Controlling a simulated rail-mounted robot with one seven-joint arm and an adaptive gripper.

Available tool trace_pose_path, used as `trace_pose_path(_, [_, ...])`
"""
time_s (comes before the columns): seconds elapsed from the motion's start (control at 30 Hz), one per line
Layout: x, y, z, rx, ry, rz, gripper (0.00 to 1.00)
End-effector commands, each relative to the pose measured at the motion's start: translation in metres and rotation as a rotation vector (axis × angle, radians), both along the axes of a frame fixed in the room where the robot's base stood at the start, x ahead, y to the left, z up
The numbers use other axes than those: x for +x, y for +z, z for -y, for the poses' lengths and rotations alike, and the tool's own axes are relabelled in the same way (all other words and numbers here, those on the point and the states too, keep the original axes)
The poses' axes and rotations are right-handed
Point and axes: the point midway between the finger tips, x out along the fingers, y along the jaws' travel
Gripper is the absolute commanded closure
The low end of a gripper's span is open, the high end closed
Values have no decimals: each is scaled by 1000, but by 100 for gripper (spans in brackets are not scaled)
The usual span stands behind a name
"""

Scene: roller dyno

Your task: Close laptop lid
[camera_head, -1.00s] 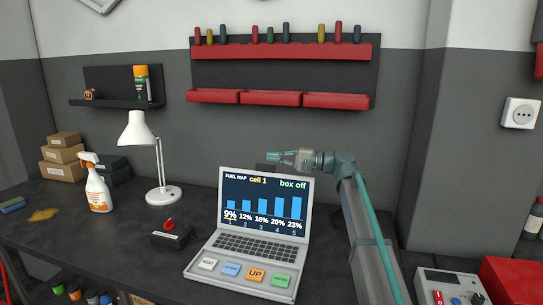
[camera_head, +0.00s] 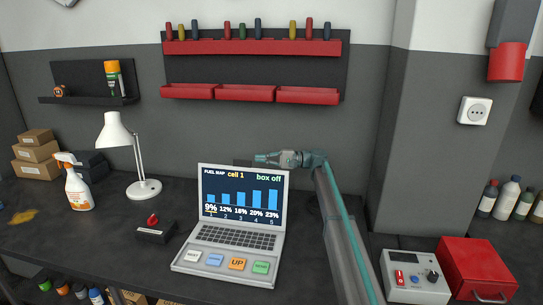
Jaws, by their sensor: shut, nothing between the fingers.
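The laptop (camera_head: 236,240) stands open on the dark workbench, its lid (camera_head: 243,196) raised upright and its screen lit with a fuel map bar chart and the words "box off". Below its keyboard are several large keys, one marked "UP". My gripper (camera_head: 258,158) is at the upper edge of the lid in the picture, pointing left, and looks to be above or behind it. I cannot tell whether it touches the lid. The gripper is shut and empty. My arm comes in from the lower right, past the laptop's right side.
A black box with a red knob (camera_head: 155,231) sits left of the laptop. A white lamp (camera_head: 117,132) and a spray bottle (camera_head: 77,187) stand further left. A grey control box (camera_head: 414,279) and a red toolbox (camera_head: 477,268) are at the right. Red bins (camera_head: 245,93) hang on the wall.

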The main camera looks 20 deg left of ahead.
Motion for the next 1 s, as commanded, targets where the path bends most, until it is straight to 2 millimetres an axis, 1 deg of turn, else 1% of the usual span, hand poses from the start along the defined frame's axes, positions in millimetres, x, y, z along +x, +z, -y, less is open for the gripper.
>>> trace_pose_path(0.03, [-5,4,-11,0,2,0,100])
trace_pose_path(0.17, [-12,6,-33,0,1,0,100])
trace_pose_path(0.2, [-21,8,-30,0,0,1,100])
trace_pose_path(0.3, [-35,11,-28,0,-1,0,100])
trace_pose_path(0.43, [-45,12,-27,0,-1,0,100])
trace_pose_path(0.6, [-49,12,-27,0,-1,0,100])
trace_pose_path(1.0, [-50,12,-27,0,-1,5,100])
